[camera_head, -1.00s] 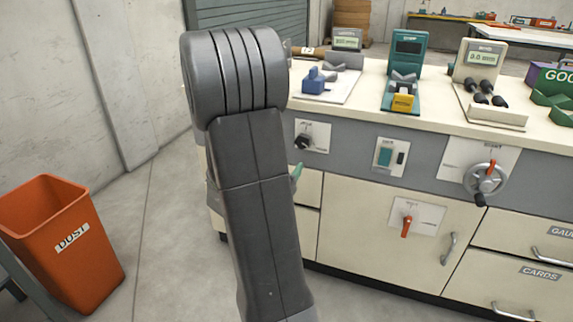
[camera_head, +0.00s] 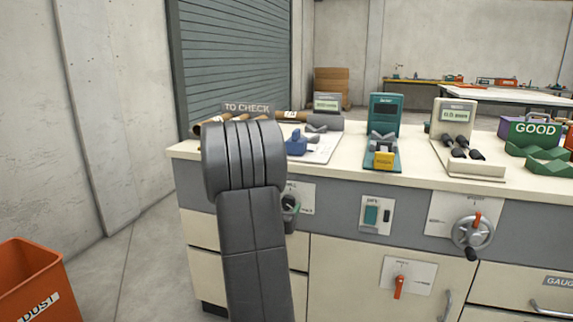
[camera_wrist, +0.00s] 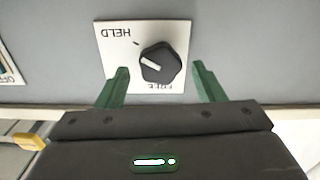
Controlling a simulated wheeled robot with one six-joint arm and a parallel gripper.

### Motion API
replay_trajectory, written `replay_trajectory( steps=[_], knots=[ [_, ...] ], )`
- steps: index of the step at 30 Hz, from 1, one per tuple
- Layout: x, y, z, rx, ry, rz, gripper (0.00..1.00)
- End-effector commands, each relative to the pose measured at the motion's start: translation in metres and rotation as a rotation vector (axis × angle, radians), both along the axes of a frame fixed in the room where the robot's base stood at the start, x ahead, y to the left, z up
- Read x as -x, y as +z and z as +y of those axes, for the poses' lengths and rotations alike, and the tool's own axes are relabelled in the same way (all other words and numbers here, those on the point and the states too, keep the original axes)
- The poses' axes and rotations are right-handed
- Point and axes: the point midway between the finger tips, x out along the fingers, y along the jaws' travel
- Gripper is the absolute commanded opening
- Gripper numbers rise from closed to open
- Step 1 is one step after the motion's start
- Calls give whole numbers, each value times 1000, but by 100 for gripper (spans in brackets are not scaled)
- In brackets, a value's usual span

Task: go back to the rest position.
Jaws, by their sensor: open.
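My gripper (camera_wrist: 160,88) is open and empty in the wrist view, with its two green fingers spread apart. Between and beyond the fingertips is a black rotary knob (camera_wrist: 161,63) on a white plate (camera_wrist: 116,50) marked HELD and FREE. The view is upside down, and the knob's white line points off to the upper left of the picture. I cannot tell how far the fingertips are from the plate. In the head view my arm (camera_head: 250,220) stands in front of the bench and hides most of the gripper and part of the knob plate (camera_head: 303,194).
The bench top (camera_head: 340,163) carries gauges, a TO CHECK rack (camera_head: 247,107) and green GOOD blocks (camera_head: 537,150). The front has a handwheel (camera_head: 473,232), a red-handled switch (camera_head: 399,286) and drawers. An orange DUST bin (camera_head: 40,285) stands at lower left. Floor between bin and bench is clear.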

Motion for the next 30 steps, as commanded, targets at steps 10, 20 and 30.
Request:
replay_trajectory(
  steps=[10,20,30],
  knots=[
    [-16,0,-5,3,1,2,62],
    [-13,0,-4,3,1,2,62],
    [38,2,14,0,4,3,62]
  ],
)
